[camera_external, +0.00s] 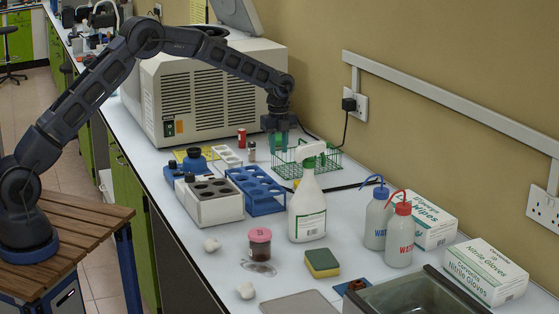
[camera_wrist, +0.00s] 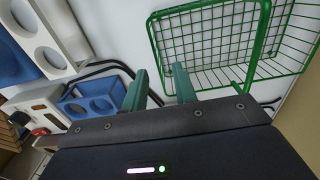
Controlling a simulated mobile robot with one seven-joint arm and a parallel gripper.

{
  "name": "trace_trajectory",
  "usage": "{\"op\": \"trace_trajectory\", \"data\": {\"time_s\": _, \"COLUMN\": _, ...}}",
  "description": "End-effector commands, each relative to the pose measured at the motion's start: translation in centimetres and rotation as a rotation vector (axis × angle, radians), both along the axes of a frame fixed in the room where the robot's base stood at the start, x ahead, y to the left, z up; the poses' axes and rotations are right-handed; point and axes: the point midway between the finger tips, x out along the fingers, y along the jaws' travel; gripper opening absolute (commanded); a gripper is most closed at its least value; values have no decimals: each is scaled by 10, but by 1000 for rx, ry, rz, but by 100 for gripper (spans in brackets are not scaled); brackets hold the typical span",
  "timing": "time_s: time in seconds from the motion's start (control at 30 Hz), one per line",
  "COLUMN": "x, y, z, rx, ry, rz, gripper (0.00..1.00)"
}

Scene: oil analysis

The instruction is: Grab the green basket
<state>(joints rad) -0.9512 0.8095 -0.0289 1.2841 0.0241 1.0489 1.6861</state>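The green wire basket (camera_external: 325,160) sits on the white bench near the wall, partly hidden behind the white spray bottle. My gripper (camera_external: 278,143) points down at the basket's left end in the external view. In the wrist view, the basket (camera_wrist: 259,40) fills the upper right, with its thick green rim and wire mesh visible. There, my gripper (camera_wrist: 160,77) shows two green fingers set apart, with nothing between them.
A spray bottle (camera_external: 307,205) stands in front of the basket. A blue rack (camera_external: 262,207) and a white block with dark holes (camera_external: 208,214) are to the left. A large beige machine (camera_external: 165,95) stands behind. Two wash bottles (camera_external: 398,238) stand at right.

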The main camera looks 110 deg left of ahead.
Motion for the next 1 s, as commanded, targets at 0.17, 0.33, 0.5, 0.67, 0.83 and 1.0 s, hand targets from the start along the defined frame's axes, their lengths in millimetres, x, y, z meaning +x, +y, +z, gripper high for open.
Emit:
{"op": "trace_trajectory", "data": {"time_s": 0.17, "x": 0, "y": 0, "z": -15, "rx": 1, "ry": -1, "rz": 0, "gripper": 28}}
{"op": "trace_trajectory", "data": {"time_s": 0.33, "x": -1, "y": -1, "z": -27, "rx": -1, "ry": 1, "rz": 0, "gripper": 28}}
{"op": "trace_trajectory", "data": {"time_s": 0.5, "x": -2, "y": -2, "z": -52, "rx": -2, "ry": 2, "rz": 0, "gripper": 28}}
{"op": "trace_trajectory", "data": {"time_s": 0.67, "x": -1, "y": -1, "z": -65, "rx": 0, "ry": 0, "rz": 0, "gripper": 28}}
{"op": "trace_trajectory", "data": {"time_s": 0.83, "x": -2, "y": -1, "z": -66, "rx": 1, "ry": -1, "rz": 0, "gripper": 28}}
{"op": "trace_trajectory", "data": {"time_s": 1.0, "x": -2, "y": -1, "z": -66, "rx": 1, "ry": -1, "rz": 0, "gripper": 3}}
